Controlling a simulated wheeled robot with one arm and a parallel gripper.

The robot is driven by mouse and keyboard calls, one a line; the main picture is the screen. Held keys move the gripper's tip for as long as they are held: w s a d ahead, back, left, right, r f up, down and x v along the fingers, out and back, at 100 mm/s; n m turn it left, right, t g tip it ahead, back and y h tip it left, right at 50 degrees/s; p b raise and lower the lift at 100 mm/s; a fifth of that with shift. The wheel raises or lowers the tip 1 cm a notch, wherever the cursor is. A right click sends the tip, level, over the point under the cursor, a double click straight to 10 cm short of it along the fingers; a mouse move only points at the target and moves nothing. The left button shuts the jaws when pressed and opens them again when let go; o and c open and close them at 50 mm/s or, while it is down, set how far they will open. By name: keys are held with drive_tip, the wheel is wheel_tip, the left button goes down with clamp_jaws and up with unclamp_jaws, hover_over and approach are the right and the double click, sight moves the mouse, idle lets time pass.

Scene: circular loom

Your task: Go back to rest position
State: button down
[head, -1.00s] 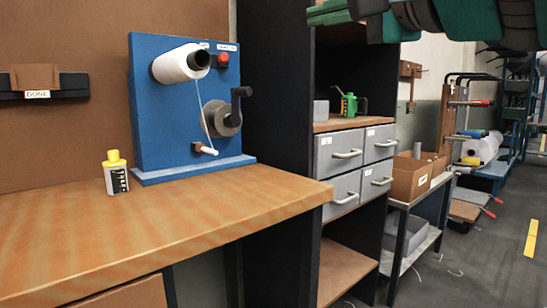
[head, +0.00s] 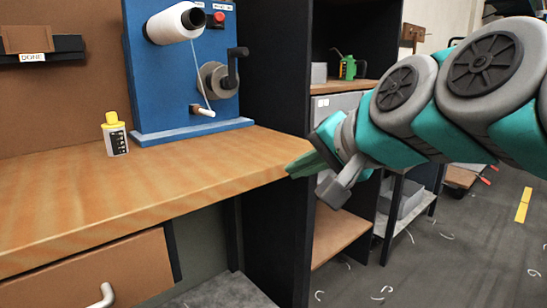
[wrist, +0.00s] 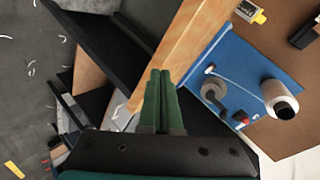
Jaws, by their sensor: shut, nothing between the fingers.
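My gripper (head: 310,164) is at the right end of the wooden workbench in the head view, with its green fingers pointing left near the bench's front corner. In the wrist view the two green fingers (wrist: 160,76) lie side by side, closed together with nothing between them. Whether the fingertips touch the bench edge cannot be told. My arm reaches in from the right and hides part of the drawer cabinet.
The workbench (head: 165,190) carries a blue winding machine (head: 165,85) with a white spool (head: 175,24) and a yellow-capped bottle (head: 115,135). A dark shelf unit stands behind my gripper, with a green can (head: 347,67) on it. Grey floor (head: 470,240) is open at the right.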

drive_tip(key=s+d+f+n+g+h, duration=0.2)
drive_tip(key=s+f+g, duration=0.15)
drive_tip(key=f, duration=0.75)
drive_tip(key=s+d+f+n+g+h, duration=0.1)
drive_tip(key=s+d+f+g, duration=0.3)
drive_tip(key=f, duration=0.7)
drive_tip(key=s+d+f+n+g+h, duration=0.1)
drive_tip(key=s+d+f+g, duration=0.1)
drive_tip(key=s+f, duration=0.4)
drive_tip(key=s+d+f+n+g+h, duration=0.2)
drive_tip(key=s+f, duration=0.4)
drive_tip(key=s, duration=0.3)
drive_tip(key=shift+s+d, duration=0.3)
drive_tip(key=shift+d, duration=0.2)
drive_tip(key=c, duration=1.5)
unclamp_jaws()
